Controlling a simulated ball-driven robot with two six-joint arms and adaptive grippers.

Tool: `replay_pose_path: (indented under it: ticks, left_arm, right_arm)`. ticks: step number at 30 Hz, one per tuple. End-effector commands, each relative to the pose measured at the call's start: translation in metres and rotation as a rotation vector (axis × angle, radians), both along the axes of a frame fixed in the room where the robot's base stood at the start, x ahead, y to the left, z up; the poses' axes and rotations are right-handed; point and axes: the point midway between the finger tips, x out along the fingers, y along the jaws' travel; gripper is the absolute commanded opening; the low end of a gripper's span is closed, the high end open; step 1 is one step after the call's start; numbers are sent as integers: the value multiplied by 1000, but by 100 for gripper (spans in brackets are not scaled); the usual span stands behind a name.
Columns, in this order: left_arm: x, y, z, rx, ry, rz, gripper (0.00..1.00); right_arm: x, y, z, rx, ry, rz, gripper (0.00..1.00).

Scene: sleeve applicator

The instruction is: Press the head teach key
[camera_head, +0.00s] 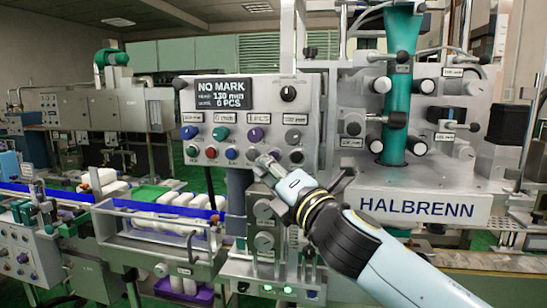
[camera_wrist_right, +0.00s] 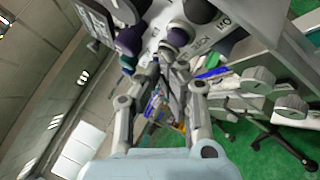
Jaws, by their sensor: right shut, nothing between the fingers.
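The control panel (camera_head: 240,125) fills the middle of the head view. It has a lower row of small buttons, among them a green one (camera_head: 191,151), a red one (camera_head: 211,152) and a blue one (camera_head: 231,153). Their labels are too small to read, so I cannot tell which is the head teach key. My right gripper (camera_head: 264,161) is shut and empty, its tips at the right part of this row and hiding part of it. I cannot tell whether they touch. The right wrist view shows the fingers (camera_wrist_right: 167,60) close to the panel face. My left gripper is not in view.
Above the row are larger knobs, including a green one (camera_head: 221,133) and a purple one (camera_head: 256,134), and a display (camera_head: 223,93) reading NO MARK. The HALBRENN machine housing (camera_head: 420,205) stands to the right. A conveyor with white bottles (camera_head: 185,203) runs at lower left.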

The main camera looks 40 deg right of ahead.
Motion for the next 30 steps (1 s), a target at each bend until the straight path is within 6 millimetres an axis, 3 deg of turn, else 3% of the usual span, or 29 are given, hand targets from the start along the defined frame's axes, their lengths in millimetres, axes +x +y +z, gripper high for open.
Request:
replay_pose_path:
  ticks: [30]
  left_arm:
    - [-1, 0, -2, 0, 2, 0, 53]
  right_arm:
    - [6, -7, 0, 0, 1, -1, 0]
